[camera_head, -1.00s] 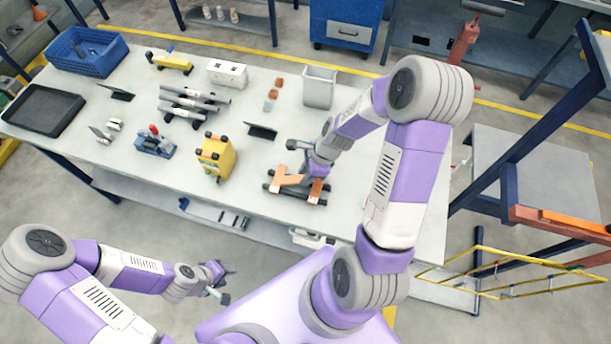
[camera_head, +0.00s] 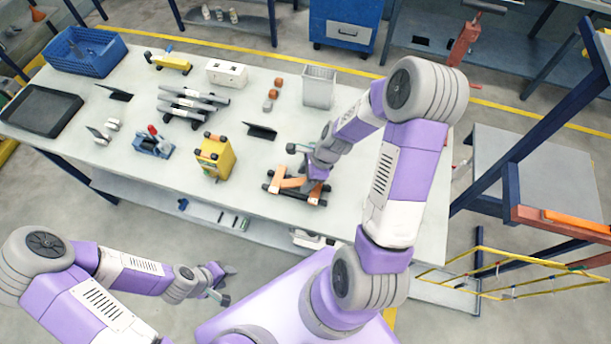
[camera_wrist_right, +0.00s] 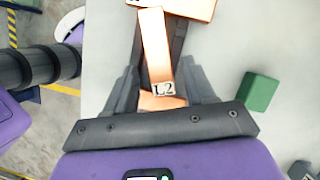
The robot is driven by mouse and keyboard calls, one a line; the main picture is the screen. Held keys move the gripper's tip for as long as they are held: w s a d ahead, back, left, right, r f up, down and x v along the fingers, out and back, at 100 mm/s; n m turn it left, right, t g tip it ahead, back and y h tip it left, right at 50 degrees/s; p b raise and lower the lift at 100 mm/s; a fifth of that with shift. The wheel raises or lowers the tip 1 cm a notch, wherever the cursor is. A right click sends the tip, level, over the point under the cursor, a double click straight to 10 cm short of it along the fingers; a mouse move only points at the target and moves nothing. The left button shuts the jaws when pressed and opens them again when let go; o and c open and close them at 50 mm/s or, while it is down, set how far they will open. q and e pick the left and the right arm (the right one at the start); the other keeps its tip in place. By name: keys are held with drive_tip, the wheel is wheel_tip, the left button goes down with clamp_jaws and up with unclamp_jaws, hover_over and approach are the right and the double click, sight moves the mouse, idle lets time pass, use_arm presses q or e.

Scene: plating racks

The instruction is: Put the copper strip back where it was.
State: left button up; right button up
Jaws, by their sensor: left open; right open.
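A copper strip (camera_wrist_right: 155,50) marked "L2" lies over dark rails in the right wrist view. The small rack (camera_head: 297,198) with copper pieces (camera_head: 290,183) stands near the table's front right. A second copper piece (camera_wrist_right: 190,8) shows at the top of the wrist view. My right gripper (camera_wrist_right: 163,78) is open, its fingers on either side of the labelled strip's near end; I cannot tell if they touch it. In the head view this gripper (camera_head: 312,176) is over the rack and partly hides it. My left gripper (camera_head: 222,285) is open and empty, off the table's front edge.
A green block (camera_wrist_right: 260,92) lies right of the gripper in the wrist view. A yellow device (camera_head: 214,157), a dark angled stand (camera_head: 260,131) and a rack of grey bars (camera_head: 190,103) stand to the left. A pale bin (camera_head: 319,88) stands behind the right arm.

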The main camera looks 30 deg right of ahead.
drive_tip(key=shift+r+p, duration=0.35)
drive_tip(key=shift+r, duration=0.1)
drive_tip(key=p+v, duration=0.2)
drive_tip(key=v, duration=0.9)
drive_tip(key=shift+d+r, duration=0.2)
drive_tip(key=shift+r, duration=0.15)
drive_tip(key=shift+s, duration=0.1)
